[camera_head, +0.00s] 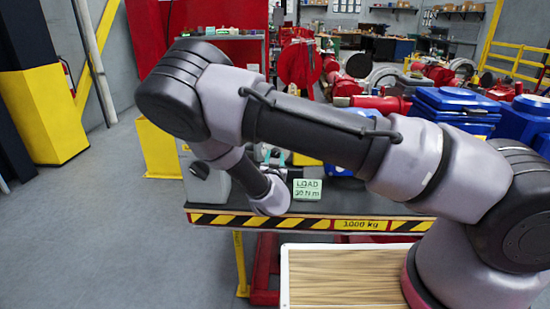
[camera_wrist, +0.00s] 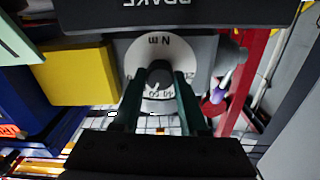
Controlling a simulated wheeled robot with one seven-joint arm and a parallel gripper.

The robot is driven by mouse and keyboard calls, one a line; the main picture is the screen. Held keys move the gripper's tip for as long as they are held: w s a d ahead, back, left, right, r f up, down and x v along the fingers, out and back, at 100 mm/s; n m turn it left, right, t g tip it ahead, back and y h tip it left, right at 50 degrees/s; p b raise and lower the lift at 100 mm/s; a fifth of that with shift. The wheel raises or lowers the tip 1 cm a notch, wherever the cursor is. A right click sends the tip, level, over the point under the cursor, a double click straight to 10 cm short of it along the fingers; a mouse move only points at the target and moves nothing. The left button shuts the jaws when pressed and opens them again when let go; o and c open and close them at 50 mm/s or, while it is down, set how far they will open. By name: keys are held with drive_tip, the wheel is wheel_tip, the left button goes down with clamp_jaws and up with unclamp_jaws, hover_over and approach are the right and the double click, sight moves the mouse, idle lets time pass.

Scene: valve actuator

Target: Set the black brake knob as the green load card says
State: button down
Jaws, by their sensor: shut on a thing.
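In the wrist view, the black brake knob (camera_wrist: 158,76) sits at the centre of a round white dial (camera_wrist: 140,54). The dial shows "N m" and several numbers, upside down. The knob's exact setting is too small to tell. My gripper (camera_wrist: 158,80) is shut on the knob, one dark green finger on each side. A dark plate with "BRAKE" (camera_wrist: 155,8) upside down lies above the dial. The green load card (camera_head: 307,189) stands on the table in the head view; it reads "LOAD" and what looks like "30 N m", the first digit unclear. In the head view my arm hides the dial.
The table's front edge (camera_head: 360,225) has yellow-black stripes and "1000 kg". A wooden-topped box (camera_head: 345,280) lies below in front. A yellow block (camera_wrist: 75,76) is beside the dial in the wrist view. Floor at left is open.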

drive_tip(key=shift+n, duration=7.3)
drive_tip(key=shift+c, duration=2.2)
unclamp_jaws()
drive_tip(key=shift+s, duration=0.15)
